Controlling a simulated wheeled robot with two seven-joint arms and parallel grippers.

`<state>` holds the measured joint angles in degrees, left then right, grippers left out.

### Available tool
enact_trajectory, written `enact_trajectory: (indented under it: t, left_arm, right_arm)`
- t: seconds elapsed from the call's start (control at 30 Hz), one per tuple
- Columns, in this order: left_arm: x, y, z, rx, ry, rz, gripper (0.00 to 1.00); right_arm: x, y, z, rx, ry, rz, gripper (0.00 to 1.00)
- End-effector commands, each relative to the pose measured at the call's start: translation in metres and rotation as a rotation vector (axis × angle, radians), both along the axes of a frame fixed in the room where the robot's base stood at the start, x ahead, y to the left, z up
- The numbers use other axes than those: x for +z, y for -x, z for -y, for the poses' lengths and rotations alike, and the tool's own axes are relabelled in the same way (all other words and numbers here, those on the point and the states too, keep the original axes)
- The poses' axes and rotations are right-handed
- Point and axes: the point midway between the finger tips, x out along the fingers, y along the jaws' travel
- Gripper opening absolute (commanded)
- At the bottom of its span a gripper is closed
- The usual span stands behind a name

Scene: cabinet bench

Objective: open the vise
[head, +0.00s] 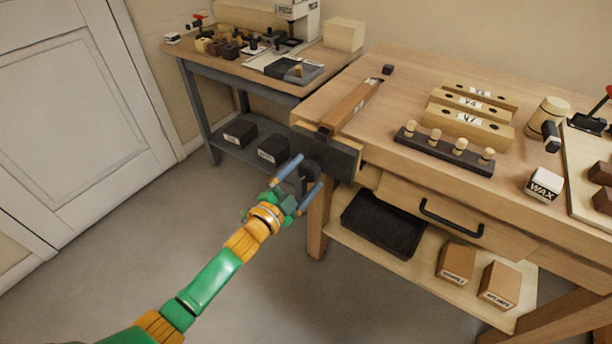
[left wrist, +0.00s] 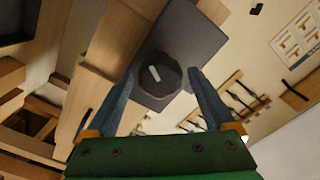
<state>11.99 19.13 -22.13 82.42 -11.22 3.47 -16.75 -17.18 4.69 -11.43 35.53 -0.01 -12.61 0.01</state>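The vise (head: 342,158) is a dark grey block on the front left corner of the wooden bench. A dark round knob (left wrist: 158,76) with a pale mark shows on its face in the left wrist view; in the head view the gripper partly hides it. My left gripper (head: 309,171) is in front of the vise, open. In the left wrist view its blue fingers (left wrist: 161,73) stand apart on either side of the knob, and I cannot tell whether they touch it. My right gripper is in neither view.
A brown wooden bar (head: 352,104) lies on the bench top behind the vise. A peg rack (head: 440,153), labelled wooden blocks (head: 470,127) and a mallet (head: 548,118) stand to the right. A drawer handle (head: 450,219) and black tray (head: 383,224) are below. The floor at left is clear.

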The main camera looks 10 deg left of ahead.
Motion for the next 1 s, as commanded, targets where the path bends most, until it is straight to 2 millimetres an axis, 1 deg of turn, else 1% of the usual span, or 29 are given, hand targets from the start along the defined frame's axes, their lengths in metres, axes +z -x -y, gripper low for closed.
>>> enact_trajectory:
  t: [0.03,0.07,0.1,0.17,0.2,0.23,0.33,0.5,0.6,0.87,0.93,1.0]
  left_arm:
    - [0.0,0.0,0.0,0.0,0.0,0.0,0.71]
    - [0.0,0.0,0.0,0.0,0.0,0.0,0.63]
    - [0.0,0.0,0.0,0.0,0.0,0.0,0.52]
    - [0.0,0.0,0.0,0.0,0.0,0.0,0.36]
    - [0.0,0.0,0.0,0.0,0.0,0.0,0.25]
    - [0.0,0.0,0.0,0.0,0.0,0.0,0.18]
    - [0.001,0.0,0.0,0.0,0.033,-0.012,0.18]
    - [0.002,0.001,-0.001,0.001,0.236,-0.088,0.19]
    - [0.001,0.001,0.0,0.0,0.315,-0.116,0.18]
    - [0.0,0.001,-0.001,0.001,0.332,-0.121,0.18]
    - [0.001,0.002,-0.001,0.0,0.375,-0.138,0.19]
    - [0.001,0.002,-0.001,0.001,0.472,-0.174,0.18]
  right_arm:
    - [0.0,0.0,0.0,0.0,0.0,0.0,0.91]
    - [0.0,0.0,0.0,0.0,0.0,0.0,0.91]
    - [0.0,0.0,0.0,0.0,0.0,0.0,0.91]
    - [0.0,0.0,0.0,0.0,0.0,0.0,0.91]
    - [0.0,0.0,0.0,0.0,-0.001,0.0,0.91]
    - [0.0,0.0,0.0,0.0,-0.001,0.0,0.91]
    - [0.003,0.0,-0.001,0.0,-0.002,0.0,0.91]
    - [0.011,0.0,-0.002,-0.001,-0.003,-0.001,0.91]
    - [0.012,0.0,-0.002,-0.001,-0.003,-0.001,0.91]
    - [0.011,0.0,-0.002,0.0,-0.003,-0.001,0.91]
    - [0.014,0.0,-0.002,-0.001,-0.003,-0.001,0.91]
    - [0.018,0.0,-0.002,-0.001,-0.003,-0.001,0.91]
